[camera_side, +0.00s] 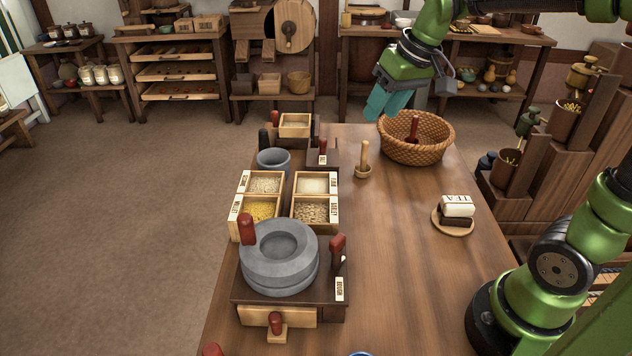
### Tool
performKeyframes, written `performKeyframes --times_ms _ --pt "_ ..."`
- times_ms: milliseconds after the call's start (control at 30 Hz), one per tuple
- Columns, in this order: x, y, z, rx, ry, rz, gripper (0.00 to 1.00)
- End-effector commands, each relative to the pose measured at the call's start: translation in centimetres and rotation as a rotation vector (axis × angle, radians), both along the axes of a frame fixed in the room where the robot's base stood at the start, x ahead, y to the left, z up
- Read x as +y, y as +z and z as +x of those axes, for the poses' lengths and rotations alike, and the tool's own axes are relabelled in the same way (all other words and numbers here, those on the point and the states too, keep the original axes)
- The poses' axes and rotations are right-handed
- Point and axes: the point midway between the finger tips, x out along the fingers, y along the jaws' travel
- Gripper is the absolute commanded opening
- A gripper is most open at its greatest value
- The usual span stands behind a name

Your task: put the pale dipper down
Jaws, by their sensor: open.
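The pale dipper (364,161) is on the table (400,260), left of the wicker basket, with its light wooden handle pointing up and its small cup at the bottom. My gripper (384,112) is above and a little right of it, near the basket's left rim, apart from the dipper. Its teal fingers are open, and I see nothing between them.
The wicker basket (444,143) holds a red-handled tool (413,129). Grain boxes (287,212), a grey bowl (274,160) and a stone quern (280,257) line the table's left side. A plate with labelled blocks (443,226) is at right. The table's middle is clear.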

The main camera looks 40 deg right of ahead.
Motion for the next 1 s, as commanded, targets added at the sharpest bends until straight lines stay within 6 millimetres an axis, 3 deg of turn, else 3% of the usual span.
performKeyframes --times_ms 33,100,200,333,500,833,1000 --pt "1.4 0.4 -2.3 -0.045 -0.014 0.02 0.44" --pt "2.8 0.3 -4.9 -0.095 -0.042 0.055 0.44" --pt "4.2 -0.4 -8.1 -0.156 -0.078 0.103 0.44" --pt "5.3 -1.6 -10.7 -0.208 -0.114 0.151 0.44" --pt "5.8 -2.4 -12.0 -0.234 -0.135 0.18 0.44" --pt "5.8 -2.4 -12.0 -0.234 -0.136 0.181 0.44" --pt "6.9 -3.1 -12.0 -0.2 -0.095 0.182 0.69"
